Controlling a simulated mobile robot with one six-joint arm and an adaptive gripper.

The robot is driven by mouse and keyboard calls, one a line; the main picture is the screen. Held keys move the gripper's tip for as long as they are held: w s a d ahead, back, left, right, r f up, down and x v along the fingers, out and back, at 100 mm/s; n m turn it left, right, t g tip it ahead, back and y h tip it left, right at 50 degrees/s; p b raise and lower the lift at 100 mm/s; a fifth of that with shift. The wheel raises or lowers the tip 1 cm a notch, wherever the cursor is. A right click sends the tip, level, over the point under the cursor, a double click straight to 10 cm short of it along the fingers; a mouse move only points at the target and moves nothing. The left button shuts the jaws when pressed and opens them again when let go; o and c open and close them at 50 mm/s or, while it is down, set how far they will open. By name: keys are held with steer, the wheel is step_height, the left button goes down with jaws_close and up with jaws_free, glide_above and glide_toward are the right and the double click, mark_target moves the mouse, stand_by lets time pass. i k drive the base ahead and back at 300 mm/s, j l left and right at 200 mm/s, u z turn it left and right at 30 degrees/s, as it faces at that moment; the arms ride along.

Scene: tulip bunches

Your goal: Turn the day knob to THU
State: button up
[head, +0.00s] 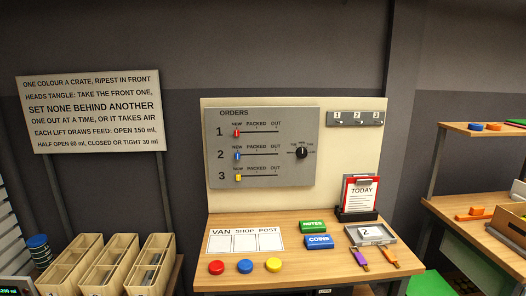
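The day knob (302,152) is a small black round knob on the right part of the grey ORDERS panel (262,185). Small day labels sit in an arc around it, too small to read surely. I cannot tell which label the knob points to. The panel is fixed upright on a cream backboard (355,150) behind the wooden bench. My gripper is not in view.
Three sliders, red (237,133), blue (237,155) and yellow (238,177), sit left of the knob. Below are a TODAY clipboard (360,194), green NOTES box (312,226), blue COINS box (319,242), a tray (352,236) and coloured buttons (245,266). Air before the knob looks clear.

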mark_target(301, 153)
steer(key=i+j+z, duration=0.2)
steer(key=i, duration=0.3)
steer(key=i+j+z, duration=0.15)
steer(key=i, duration=0.3)
